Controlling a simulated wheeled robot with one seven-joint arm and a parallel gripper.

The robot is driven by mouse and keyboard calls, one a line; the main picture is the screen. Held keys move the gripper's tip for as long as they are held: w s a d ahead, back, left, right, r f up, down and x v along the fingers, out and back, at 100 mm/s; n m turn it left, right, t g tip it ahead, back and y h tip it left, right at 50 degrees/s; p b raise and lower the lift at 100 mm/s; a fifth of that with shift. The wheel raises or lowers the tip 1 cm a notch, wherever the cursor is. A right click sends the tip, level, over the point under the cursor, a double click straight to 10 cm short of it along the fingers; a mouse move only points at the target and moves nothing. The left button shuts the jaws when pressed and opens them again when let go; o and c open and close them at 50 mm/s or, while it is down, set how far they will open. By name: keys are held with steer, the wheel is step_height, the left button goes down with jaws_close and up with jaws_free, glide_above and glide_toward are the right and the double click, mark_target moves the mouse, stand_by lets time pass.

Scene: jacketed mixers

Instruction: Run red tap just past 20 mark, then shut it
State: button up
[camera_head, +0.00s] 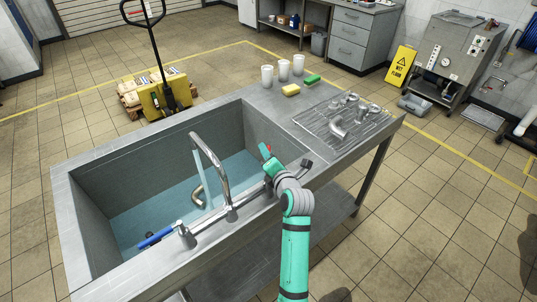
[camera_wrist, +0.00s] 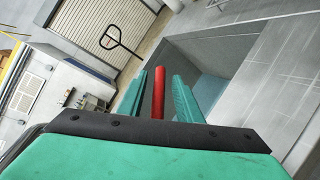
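The red tap handle (camera_head: 265,149) is at the right end of the steel mixer (camera_head: 222,175) on the sink's near rim. In the wrist view the red handle (camera_wrist: 158,95) stands between my gripper's two teal fingers, with a gap visible on each side. My gripper (camera_head: 268,160) is open around it. A pale blue stream of water (camera_head: 202,178) falls from the spout into the sink (camera_head: 75,205). Bluish water (camera_head: 155,212) covers the sink floor. I cannot make out a 20 mark. The blue tap handle (camera_head: 155,238) is at the mixer's left end.
Several pipe fittings (camera_head: 338,128) lie on the drainboard at right. White cups (camera_head: 267,76), a yellow sponge (camera_head: 290,90) and a green sponge (camera_head: 312,79) are at the back. A curved pipe (camera_head: 198,195) shows in the sink. A yellow pallet truck (camera_head: 168,98) stands beyond.

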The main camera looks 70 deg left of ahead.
steer(key=shift+d, duration=0.1)
steer(key=v, duration=1)
steer(key=shift+d, duration=0.25)
